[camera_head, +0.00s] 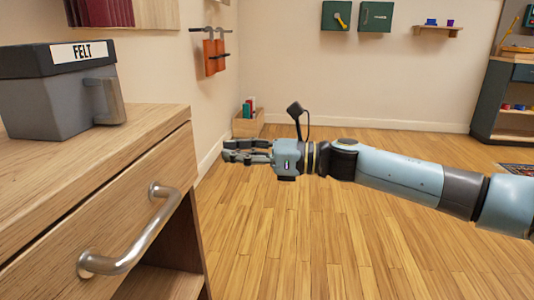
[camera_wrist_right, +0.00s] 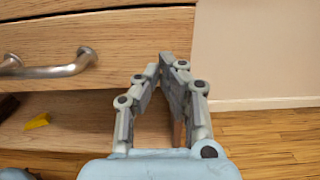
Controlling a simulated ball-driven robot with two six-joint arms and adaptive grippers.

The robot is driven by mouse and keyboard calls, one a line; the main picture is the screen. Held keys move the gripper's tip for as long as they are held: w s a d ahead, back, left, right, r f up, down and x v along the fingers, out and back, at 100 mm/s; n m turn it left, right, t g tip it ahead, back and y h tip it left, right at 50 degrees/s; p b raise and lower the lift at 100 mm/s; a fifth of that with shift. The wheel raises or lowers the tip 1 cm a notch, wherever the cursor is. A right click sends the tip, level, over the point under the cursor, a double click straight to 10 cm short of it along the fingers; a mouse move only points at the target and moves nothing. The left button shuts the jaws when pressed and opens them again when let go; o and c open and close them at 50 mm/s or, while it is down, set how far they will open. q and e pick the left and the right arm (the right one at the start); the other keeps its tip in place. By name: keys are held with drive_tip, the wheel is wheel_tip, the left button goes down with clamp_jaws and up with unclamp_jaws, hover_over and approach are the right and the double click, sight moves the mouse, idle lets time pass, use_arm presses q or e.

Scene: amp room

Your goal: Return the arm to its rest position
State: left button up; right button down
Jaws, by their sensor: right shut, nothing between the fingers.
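My right arm (camera_head: 400,172) reaches in from the right in the head view, held out over the wooden floor. Its gripper (camera_head: 228,151) points left, with its fingertips near the right side of the wooden cabinet. In the right wrist view the fingers (camera_wrist_right: 167,62) come together at the tips and hold nothing. Behind them stands the cabinet front (camera_wrist_right: 120,35) with its metal handle (camera_wrist_right: 50,66). My left gripper does not show in the head view.
The wooden cabinet (camera_head: 60,225) with a metal drawer handle (camera_head: 135,240) stands close at left, bearing a grey box labelled FELT (camera_head: 45,108). A wooden crate (camera_head: 248,124) stands by the back wall. A dark shelf unit (camera_head: 500,95) is at far right. The middle floor is open.

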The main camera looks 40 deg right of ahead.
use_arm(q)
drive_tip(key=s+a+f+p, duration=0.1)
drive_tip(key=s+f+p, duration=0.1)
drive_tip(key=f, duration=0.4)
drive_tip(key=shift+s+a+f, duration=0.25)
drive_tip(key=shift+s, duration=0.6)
use_arm(e)
drive_tip(key=shift+v, duration=2.85)
drive_tip(key=shift+f, duration=0.1)
